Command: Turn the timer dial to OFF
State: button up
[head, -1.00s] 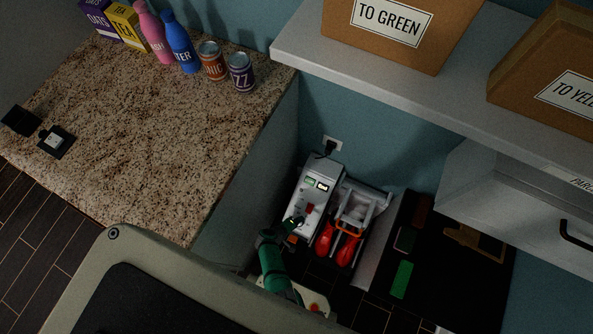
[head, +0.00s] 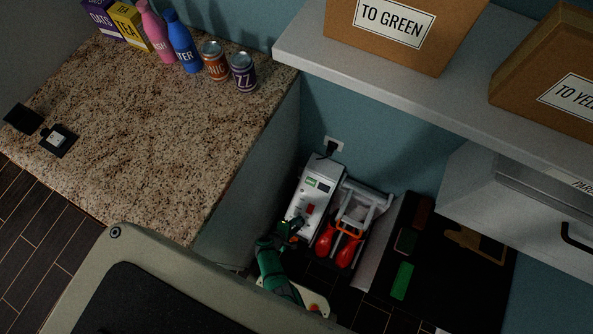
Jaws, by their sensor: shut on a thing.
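A white upright unit (head: 317,196) stands on the floor by the wall, with two small windows and a red switch (head: 310,209) on its face. The left window (head: 310,182) is green and the right window (head: 323,186) is dark. My green arm reaches up to the unit's lower front. My gripper (head: 293,225) is shut there on what appears to be the timer dial. The jaws cover the dial, so its pointer and markings cannot be read.
A shelf (head: 400,95) with boxes overhangs behind.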

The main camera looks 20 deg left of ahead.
jog(key=shift+d, duration=0.15)
jog(key=o, duration=1.1)
jog(key=shift+c, duration=0.2)
jog(key=shift+s+r, duration=0.1)
jog(key=v, duration=1)
jog(key=shift+s+r, duration=0.15)
jog(key=shift+r, duration=0.05)
